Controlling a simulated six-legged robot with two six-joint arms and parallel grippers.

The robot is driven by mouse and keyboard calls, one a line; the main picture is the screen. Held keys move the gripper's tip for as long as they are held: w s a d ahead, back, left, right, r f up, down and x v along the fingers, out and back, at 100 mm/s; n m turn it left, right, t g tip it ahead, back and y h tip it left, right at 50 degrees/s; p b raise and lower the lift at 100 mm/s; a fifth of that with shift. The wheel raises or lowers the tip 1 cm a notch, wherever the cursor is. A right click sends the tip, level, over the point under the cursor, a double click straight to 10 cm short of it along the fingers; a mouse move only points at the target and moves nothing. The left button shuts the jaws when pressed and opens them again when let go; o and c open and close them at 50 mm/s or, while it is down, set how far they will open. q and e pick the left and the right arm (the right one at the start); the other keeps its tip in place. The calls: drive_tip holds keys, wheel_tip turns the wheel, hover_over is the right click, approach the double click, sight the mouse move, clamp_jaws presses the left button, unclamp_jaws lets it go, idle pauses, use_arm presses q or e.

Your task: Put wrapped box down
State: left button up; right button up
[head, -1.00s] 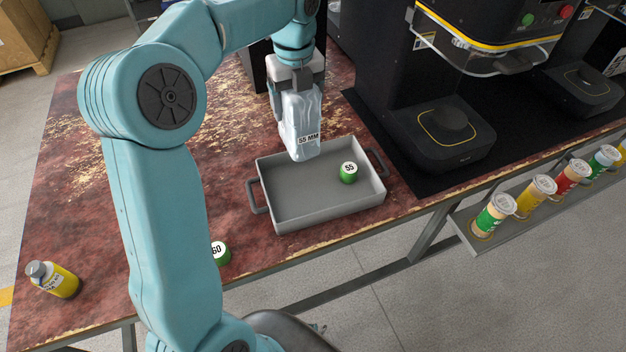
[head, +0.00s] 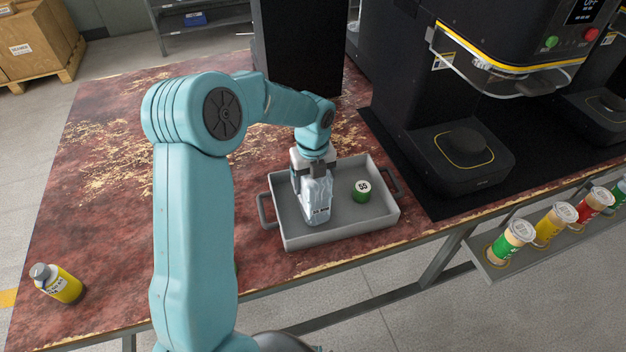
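My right gripper is not in view.
A yellow bottle (head: 58,283) stands at the table's front left. Black machines (head: 459,147) stand behind and right of the tray. A rack with several coloured canisters (head: 511,240) is at the right.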

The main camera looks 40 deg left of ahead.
use_arm(q)
drive_tip(key=shift+f, duration=0.15)
drive_tip(key=o, duration=1.3)
drive_tip(key=shift+c, duration=0.2)
wheel_tip(320, 180, up, 12)
drive_tip(key=shift+r+p, duration=0.25)
drive_tip(key=shift+p, duration=0.2)
drive_tip(key=shift+f, duration=0.1)
